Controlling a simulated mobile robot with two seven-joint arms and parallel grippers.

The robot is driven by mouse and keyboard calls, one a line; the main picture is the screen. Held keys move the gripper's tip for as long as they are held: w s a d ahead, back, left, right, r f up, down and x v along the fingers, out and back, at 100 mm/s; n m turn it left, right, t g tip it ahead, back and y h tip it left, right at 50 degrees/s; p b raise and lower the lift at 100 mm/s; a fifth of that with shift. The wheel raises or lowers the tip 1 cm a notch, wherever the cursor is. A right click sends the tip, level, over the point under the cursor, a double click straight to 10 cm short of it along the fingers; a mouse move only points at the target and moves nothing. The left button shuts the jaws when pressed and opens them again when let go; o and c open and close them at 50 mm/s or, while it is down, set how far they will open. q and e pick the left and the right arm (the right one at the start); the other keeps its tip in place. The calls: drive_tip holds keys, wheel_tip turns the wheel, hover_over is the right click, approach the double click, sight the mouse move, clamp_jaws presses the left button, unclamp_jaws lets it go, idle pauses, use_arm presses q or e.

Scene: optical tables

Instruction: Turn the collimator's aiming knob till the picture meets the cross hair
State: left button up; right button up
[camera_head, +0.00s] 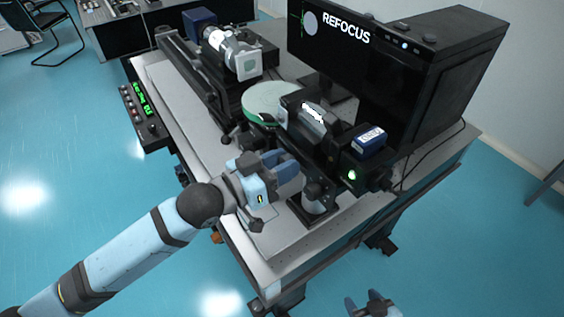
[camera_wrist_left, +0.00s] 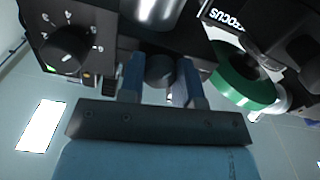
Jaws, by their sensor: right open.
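The collimator's black body (camera_head: 318,130) stands along the near side of the optical table. In the left wrist view a dark round knob (camera_wrist_left: 160,69) sits between the two fingers of my left gripper (camera_wrist_left: 160,82), which look closed on its sides. In the head view my left gripper (camera_head: 290,172) is at the collimator's near side and hides the knob. The black monitor (camera_head: 345,50) reads REFOCUS. It shows a pale disc (camera_head: 311,22) to the right of a green cross hair (camera_head: 302,20). My right gripper (camera_head: 371,304) is open and empty at the bottom edge, away from the table.
A numbered dial (camera_wrist_left: 68,48) is left of the fingers in the wrist view. A green-rimmed disc (camera_head: 270,101) lies behind the collimator. A blue-white box (camera_head: 369,139) sits on top.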

use_arm(q)
drive_tip(key=shift+r+n+p, duration=0.2)
drive_tip(key=shift+n+p, duration=0.8)
drive_tip(key=shift+p, duration=0.15)
drive_tip(key=shift+f+n+p, duration=0.1)
drive_tip(key=shift+n+p, duration=2.25)
drive_tip(key=shift+n, duration=0.95)
drive_tip(key=o, duration=0.9)
drive_tip(key=shift+o, duration=0.2)
drive_tip(key=shift+f, duration=0.1)
